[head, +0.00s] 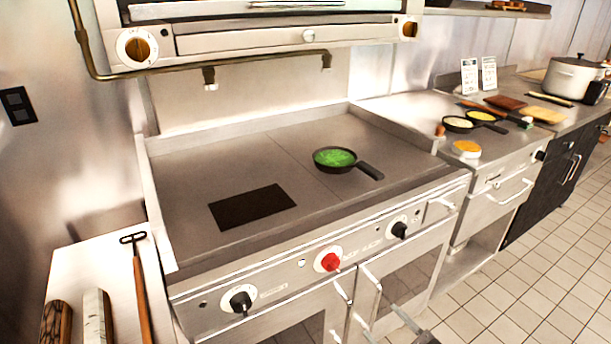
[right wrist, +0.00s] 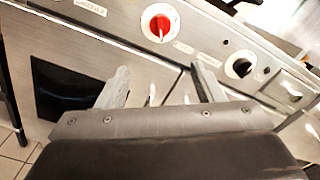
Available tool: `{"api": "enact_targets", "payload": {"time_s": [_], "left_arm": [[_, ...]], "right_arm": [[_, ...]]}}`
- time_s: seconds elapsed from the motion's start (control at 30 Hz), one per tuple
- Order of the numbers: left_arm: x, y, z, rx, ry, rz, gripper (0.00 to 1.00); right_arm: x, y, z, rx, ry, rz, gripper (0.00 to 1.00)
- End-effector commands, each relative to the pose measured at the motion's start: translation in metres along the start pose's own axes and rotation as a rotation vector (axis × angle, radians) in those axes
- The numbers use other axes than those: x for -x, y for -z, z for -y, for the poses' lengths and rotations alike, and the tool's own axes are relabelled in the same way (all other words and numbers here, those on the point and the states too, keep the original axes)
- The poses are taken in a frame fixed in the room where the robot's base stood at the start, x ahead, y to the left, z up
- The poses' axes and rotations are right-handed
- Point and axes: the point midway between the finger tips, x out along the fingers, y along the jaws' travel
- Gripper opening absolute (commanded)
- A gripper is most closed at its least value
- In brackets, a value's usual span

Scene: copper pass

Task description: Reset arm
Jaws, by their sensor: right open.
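My right gripper (right wrist: 158,88) is open, its two fingers spread apart with nothing between them in the right wrist view. It is in front of the stove's front panel, below the red knob (right wrist: 160,22). In the head view only the tip of my right gripper (head: 412,328) shows at the bottom edge, in front of the stove doors and low over the floor. My left gripper is not in view.
A steel griddle stove (head: 190,170) bears a small black pan (head: 368,170) with green food and a dark plate (head: 252,207). A side counter (head: 75,265) stands left. The right counter holds pans, a bowl (head: 466,149) and a pot (head: 572,78). Tiled floor (head: 540,270) is clear.

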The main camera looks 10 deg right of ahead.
Motion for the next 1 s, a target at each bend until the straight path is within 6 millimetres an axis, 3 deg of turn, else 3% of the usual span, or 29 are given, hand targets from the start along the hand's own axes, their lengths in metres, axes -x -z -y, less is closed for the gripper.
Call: {"api": "enact_targets", "payload": {"time_s": [0.07, 0.17, 0.37, 0.5, 0.7, 0.83, 1.0], "left_arm": [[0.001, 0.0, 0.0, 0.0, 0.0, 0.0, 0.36], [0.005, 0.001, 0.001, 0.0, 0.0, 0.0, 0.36], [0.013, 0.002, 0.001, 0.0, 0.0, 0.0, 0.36], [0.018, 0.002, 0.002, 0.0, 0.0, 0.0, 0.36], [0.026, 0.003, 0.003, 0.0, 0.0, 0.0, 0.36], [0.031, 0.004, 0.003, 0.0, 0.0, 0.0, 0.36], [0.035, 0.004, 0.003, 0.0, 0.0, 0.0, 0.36]], "right_arm": [[0.0, 0.015, -0.005, 0.042, -0.01, -0.04, 0.61], [0.004, 0.055, -0.019, 0.174, -0.051, -0.145, 0.61], [0.04, 0.172, -0.07, 0.604, -0.279, -0.418, 0.61], [0.087, 0.241, -0.112, 0.908, -0.531, -0.54, 0.61], [0.175, 0.312, -0.172, 1.304, -0.987, -0.554, 0.61], [0.24, 0.338, -0.21, 1.523, -1.309, -0.441, 0.61], [0.31, 0.351, -0.246, 1.717, -1.641, -0.203, 0.61]]}}
